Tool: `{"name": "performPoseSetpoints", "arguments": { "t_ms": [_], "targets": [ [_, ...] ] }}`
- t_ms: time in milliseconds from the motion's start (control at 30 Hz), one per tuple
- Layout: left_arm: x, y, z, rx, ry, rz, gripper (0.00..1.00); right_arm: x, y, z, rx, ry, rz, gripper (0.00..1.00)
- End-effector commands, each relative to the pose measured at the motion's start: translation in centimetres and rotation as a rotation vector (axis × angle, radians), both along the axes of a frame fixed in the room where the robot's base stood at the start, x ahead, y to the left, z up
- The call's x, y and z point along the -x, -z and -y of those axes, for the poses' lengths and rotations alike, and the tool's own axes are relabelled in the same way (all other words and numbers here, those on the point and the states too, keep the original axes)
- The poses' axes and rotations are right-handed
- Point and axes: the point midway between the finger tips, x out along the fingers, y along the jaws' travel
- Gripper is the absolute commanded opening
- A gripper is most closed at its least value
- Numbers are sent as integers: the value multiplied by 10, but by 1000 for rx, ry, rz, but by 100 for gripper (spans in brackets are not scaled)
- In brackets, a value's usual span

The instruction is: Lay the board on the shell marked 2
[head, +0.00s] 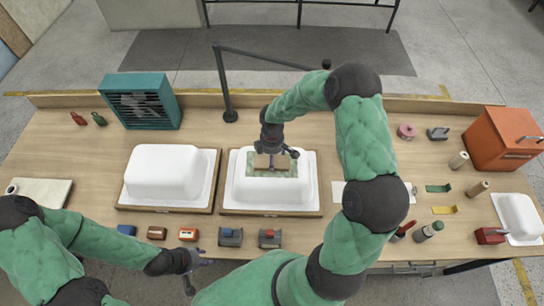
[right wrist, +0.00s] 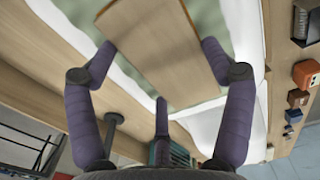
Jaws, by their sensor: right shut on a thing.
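Two white shells sit upside down on wooden frames: the left shell (head: 165,170) and the middle shell (head: 242,190). I cannot read a number on either. A mottled green patch (head: 285,158) shows on top of the middle shell. My right gripper (head: 270,152) is over that patch, pointing down. In the right wrist view its purple fingers are shut on the side edges of a light wooden board (right wrist: 165,50), with green and white surface behind. I cannot tell if the board touches the shell. My left gripper (head: 196,274) is open and empty near the table's front edge.
A teal vented box (head: 143,103) and a black post (head: 222,85) stand at the back. Small blocks and clamps (head: 230,237) line the front edge. On the right are an orange box (head: 500,140), bottles and a white basin (head: 518,216).

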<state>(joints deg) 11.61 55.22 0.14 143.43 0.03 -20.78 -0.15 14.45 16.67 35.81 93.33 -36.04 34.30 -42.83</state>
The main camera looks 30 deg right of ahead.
Motion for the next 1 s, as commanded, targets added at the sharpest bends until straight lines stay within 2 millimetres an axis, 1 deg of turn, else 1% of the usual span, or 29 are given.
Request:
{"name": "performPoseSetpoints", "arguments": {
  "t_ms": [333, 367, 400, 433, 1000],
  "targets": [
    [0, 1, 0, 0, 0, 0, 40, 1, 3, -1, -1, -1, -4, 46],
    [0, 1, 0, 0, 0, 0, 40, 2, 3, -1, -1, -1, -4, 84],
    [0, 1, 0, 0, 0, 0, 40, 2, 3, -1, -1, -1, -4, 96],
    [0, 1, 0, 0, 0, 0, 40, 2, 3, -1, -1, -1, -4, 100],
    [0, -1, 0, 0, 0, 0, 40, 1, 0, 0, -1, -1, -2, 100]
  ]
}}
